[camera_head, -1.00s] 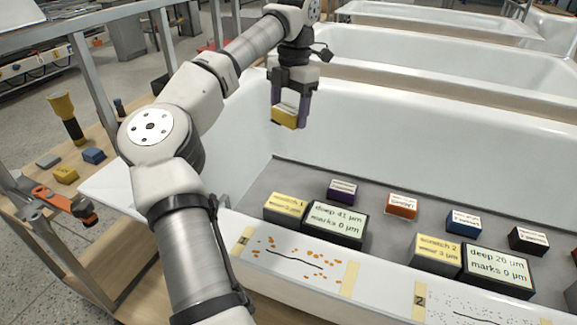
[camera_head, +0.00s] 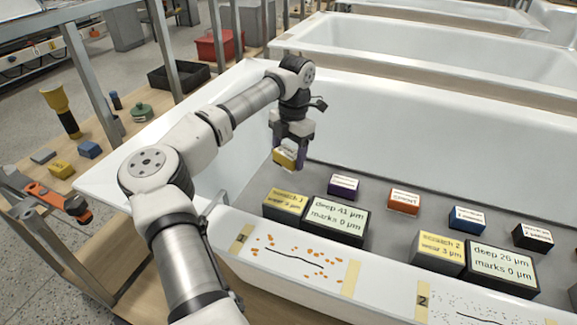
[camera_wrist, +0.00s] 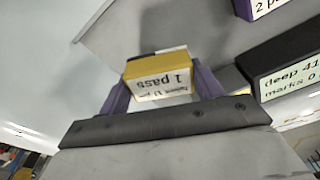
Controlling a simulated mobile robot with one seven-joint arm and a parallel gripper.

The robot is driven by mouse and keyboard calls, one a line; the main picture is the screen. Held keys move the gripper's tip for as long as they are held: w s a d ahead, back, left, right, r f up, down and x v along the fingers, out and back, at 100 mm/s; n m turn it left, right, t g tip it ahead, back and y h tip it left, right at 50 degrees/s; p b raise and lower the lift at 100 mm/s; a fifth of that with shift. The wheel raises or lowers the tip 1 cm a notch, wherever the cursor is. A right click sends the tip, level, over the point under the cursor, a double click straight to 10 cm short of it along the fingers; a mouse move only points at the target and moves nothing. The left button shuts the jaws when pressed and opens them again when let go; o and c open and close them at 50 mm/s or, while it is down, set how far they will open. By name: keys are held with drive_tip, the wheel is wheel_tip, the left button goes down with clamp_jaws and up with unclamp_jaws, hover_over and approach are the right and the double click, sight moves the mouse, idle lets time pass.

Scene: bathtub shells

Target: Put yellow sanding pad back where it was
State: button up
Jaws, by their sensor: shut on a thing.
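My gripper (camera_head: 286,165) is shut on the yellow sanding pad (camera_head: 284,159), a small block with a yellow side and a white label. It hangs above the left end of the nearest bathtub. In the wrist view the yellow pad (camera_wrist: 158,68) sits between the purple fingers, its label reading "1 pass". On the tub floor stand a purple block (camera_head: 343,186), a red-orange block (camera_head: 404,201), a blue block (camera_head: 467,219) and a black block (camera_head: 532,237), in a spaced row. Left of the purple block the floor is partly hidden by my gripper.
Labelled display boxes (camera_head: 336,220) and (camera_head: 499,272) stand near the tub's front rim, beside yellow-topped boxes (camera_head: 287,202). The marked rim (camera_head: 300,262) lies in front. A wooden bench (camera_head: 110,160) at left holds another yellow block (camera_head: 61,170) and tools.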

sight(289, 166)
drive_tip(key=shift+f, duration=2.3)
drive_tip(key=shift+f, duration=0.15)
drive_tip(key=o, duration=1)
drive_tip(key=shift+c, duration=0.2)
drive_tip(key=r, duration=0.8)
drive_tip(key=w+d+r, duration=0.1)
drive_tip(key=r, duration=0.3)
drive_tip(key=shift+r, duration=0.15)
